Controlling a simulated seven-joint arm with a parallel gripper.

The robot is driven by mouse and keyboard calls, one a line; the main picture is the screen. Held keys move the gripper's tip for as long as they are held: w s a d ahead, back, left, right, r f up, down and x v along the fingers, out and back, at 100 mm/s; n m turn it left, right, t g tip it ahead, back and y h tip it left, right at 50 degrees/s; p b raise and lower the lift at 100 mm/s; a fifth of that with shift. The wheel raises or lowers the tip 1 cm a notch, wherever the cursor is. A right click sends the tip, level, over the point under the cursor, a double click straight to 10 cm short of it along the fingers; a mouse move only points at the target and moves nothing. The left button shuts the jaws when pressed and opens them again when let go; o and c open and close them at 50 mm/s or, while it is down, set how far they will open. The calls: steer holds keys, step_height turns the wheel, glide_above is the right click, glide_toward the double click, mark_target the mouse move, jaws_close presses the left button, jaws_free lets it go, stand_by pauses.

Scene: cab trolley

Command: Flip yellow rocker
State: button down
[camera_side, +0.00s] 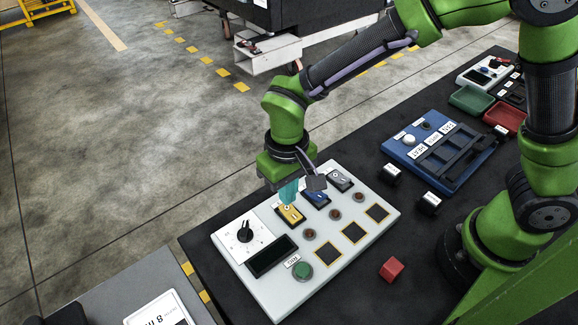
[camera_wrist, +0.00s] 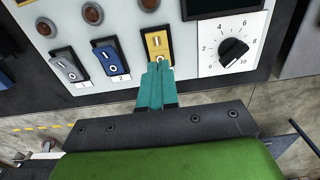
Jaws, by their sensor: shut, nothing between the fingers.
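The yellow rocker (camera_side: 291,214) sits on the white control panel (camera_side: 345,272), at the near end of a row with a blue and a grey rocker. In the wrist view the yellow rocker (camera_wrist: 157,44) shows its upper part. My gripper (camera_side: 288,201) has teal fingers that are shut and empty. Its fingertips (camera_wrist: 160,64) are at the lower end of the yellow rocker in the wrist view and cover part of it. I cannot tell for sure whether they touch it.
The blue rocker (camera_wrist: 110,60) and grey rocker (camera_wrist: 68,66) are close beside the yellow one. A black dial (camera_side: 245,232), a dark display (camera_side: 271,256) and a green button (camera_side: 302,271) share the panel. A red cube (camera_side: 391,269) lies on the black table.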

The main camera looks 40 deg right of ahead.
mark_target(298, 214)
steer(key=shift+f, duration=1.35)
stand_by(0.3)
steer(key=shift+r, duration=3.5)
steer(key=s+d+r+m+t+y, duration=0.1)
steer(key=s+d+r+m+t, duration=0.1)
steer(key=d+r, duration=0.4)
steer(key=s+d+r+m+t+y, duration=0.1)
steer(key=s+d+r+t, duration=0.4)
steer(key=d, duration=0.8)
step_height(298, 214, up, 2)
steer(key=shift+s+d+r+m, duration=0.15)
steer(key=shift+s+m, duration=0.35)
steer(key=shift+s, duration=0.2)
